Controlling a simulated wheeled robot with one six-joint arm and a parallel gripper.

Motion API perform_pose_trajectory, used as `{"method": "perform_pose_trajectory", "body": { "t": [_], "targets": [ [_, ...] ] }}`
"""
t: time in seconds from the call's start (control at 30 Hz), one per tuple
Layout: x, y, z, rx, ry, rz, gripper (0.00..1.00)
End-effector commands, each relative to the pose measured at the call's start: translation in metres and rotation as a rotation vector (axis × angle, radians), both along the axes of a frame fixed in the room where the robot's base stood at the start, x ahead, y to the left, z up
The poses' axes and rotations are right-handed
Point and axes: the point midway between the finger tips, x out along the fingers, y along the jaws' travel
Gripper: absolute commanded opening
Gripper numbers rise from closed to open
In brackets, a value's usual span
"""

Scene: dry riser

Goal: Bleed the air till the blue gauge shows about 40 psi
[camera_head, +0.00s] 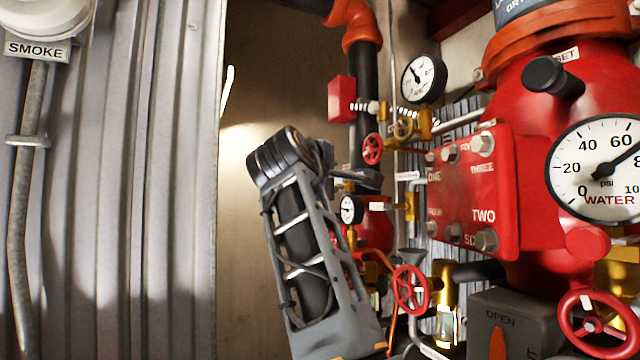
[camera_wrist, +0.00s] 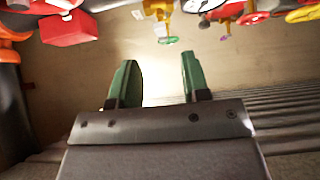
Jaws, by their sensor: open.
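A round white gauge (camera_head: 424,78) with red lettering sits on brass pipework at upper centre in the head view. A smaller white gauge (camera_head: 350,208) is lower, just right of my arm. I cannot tell from its face which gauge is the blue one, and the small dial is too small to read. A large WATER gauge (camera_head: 600,168) at right points a little above 60 psi. In the wrist view my gripper (camera_wrist: 156,66) is open and empty, its green fingers apart from everything. A brass fitting with a small green handle (camera_wrist: 168,40) is beyond the fingertips.
Red handwheels (camera_head: 410,289) (camera_head: 598,322) stand at lower right, and a small one (camera_head: 372,148) is near the upper gauge. Corrugated wall (camera_head: 120,180) fills the left. Bare wall is free around my gripper.

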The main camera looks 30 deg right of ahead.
Motion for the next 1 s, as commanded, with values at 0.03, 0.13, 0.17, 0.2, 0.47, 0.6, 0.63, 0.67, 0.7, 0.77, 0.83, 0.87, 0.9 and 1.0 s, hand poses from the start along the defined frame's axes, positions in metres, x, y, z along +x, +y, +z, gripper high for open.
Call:
{"method": "perform_pose_trajectory", "body": {
  "t": [0.03, 0.13, 0.17, 0.2, 0.47, 0.6, 0.63, 0.67, 0.7, 0.77, 0.83, 0.87, 0.9, 1.0],
  "targets": [
    [-0.005, 0.009, -0.001, 0.001, -0.002, 0.006, 0.43],
    [-0.014, 0.020, -0.001, 0.000, -0.002, 0.004, 0.43],
    [-0.016, 0.023, -0.001, 0.000, -0.001, 0.005, 0.43],
    [-0.019, 0.026, 0.000, 0.001, 0.000, 0.004, 0.43],
    [-0.027, 0.036, 0.000, 0.001, 0.001, 0.000, 0.43],
    [-0.028, 0.036, 0.001, 0.001, 0.001, -0.001, 0.43],
    [-0.028, 0.036, 0.001, 0.001, 0.001, -0.001, 0.43],
    [-0.027, 0.036, 0.001, 0.001, 0.001, -0.001, 0.43],
    [-0.027, 0.036, 0.001, 0.001, 0.001, -0.001, 0.43],
    [-0.027, 0.036, 0.001, 0.001, 0.001, -0.001, 0.43],
    [-0.027, 0.036, 0.001, 0.001, 0.001, 0.000, 0.43],
    [-0.027, 0.036, 0.001, 0.001, 0.001, 0.000, 0.43],
    [-0.027, 0.036, 0.001, 0.001, 0.001, 0.000, 0.43],
    [-0.027, 0.036, 0.000, 0.002, 0.000, 0.001, 0.43]
  ]
}}
